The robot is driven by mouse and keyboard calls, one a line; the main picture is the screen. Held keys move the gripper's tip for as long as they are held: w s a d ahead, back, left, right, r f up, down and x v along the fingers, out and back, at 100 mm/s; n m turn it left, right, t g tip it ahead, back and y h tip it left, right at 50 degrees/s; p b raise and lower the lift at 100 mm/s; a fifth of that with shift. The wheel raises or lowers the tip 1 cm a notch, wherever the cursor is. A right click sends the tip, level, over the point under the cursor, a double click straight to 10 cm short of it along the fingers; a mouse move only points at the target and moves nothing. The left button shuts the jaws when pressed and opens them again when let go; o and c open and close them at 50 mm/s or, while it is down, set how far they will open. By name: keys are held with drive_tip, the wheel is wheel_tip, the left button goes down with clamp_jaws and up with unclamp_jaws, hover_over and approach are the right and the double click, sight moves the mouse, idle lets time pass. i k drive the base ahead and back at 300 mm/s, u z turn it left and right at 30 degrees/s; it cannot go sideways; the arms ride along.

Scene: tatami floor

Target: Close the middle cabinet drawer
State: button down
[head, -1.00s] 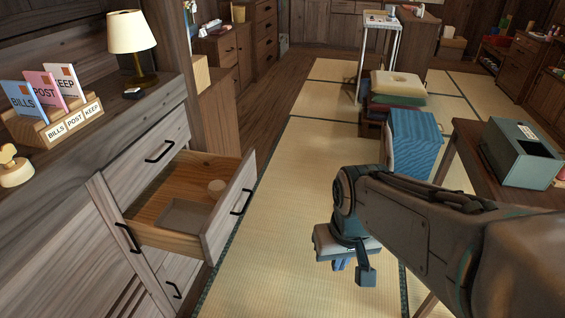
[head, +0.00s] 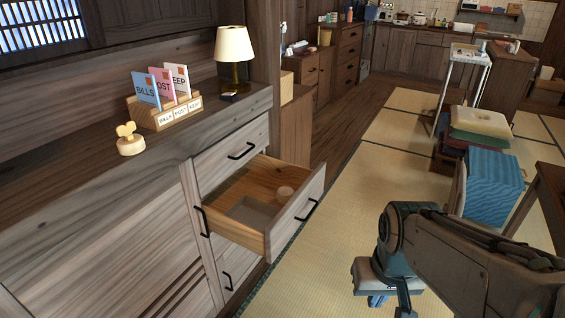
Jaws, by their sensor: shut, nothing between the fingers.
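The middle drawer (head: 284,230) of the grey wooden cabinet at left stands pulled well out, with its front panel and black handle toward the floor. A grey tray (head: 252,214) and a small round pale item (head: 285,192) lie inside it. My gripper (head: 377,301) hangs low to the right of the drawer, over the tatami and apart from it. It is shut and empty, pointing down, and partly hidden by my arm.
The drawer above (head: 232,157) and the drawer below (head: 229,279) look shut. A lamp (head: 234,50), a letter holder (head: 170,113) and a wooden stamp (head: 130,142) stand on the cabinet top. Stacked cushions (head: 480,122) and a blue-covered item (head: 493,183) stand at right. Tatami between is clear.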

sight(260, 178)
drive_tip(key=u, duration=0.85)
drive_tip(key=i, duration=1.25)
drive_tip(key=z, duration=0.1)
